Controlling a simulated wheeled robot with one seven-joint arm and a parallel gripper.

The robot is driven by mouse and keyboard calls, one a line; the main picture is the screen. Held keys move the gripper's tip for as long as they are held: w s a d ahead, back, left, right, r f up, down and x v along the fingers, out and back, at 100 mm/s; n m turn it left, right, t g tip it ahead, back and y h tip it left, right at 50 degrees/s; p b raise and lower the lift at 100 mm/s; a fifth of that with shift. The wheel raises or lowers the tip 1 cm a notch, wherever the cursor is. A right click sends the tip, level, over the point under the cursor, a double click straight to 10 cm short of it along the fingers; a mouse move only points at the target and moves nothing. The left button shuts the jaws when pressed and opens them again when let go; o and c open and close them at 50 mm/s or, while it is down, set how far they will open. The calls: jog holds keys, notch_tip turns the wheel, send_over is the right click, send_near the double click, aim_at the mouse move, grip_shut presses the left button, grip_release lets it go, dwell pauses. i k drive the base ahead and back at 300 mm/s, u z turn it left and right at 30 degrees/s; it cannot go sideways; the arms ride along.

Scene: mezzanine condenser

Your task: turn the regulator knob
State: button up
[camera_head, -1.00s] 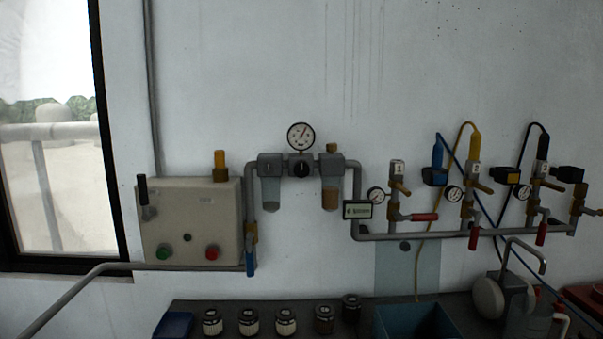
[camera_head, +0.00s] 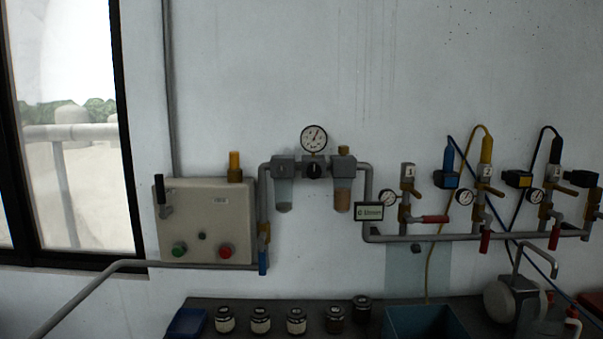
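The regulator knob (camera_head: 315,171) is a small black knob on the front of the grey filter-regulator unit on the wall, in the middle of the head view. A clear bowl (camera_head: 284,194) hangs to the left of the knob and a brownish bowl (camera_head: 342,198) to the right. The knob's pointer mark is too small to read. My gripper is not in view.
A beige control box (camera_head: 207,222) with a green and a red button is left of the regulator. A pipe with several valves and gauges runs right. Below is a bench with several jars (camera_head: 260,320) and a teal bin (camera_head: 425,322). A grey rail (camera_head: 85,298) crosses the lower left.

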aim_at(314, 171)
jog(key=u, duration=0.5)
jog(key=k, duration=1.2)
jog(key=u, duration=0.95)
jog(key=i, duration=1.5)
jog(key=z, duration=1.4)
jog(key=i, duration=0.9)
jog(key=z, duration=0.5)
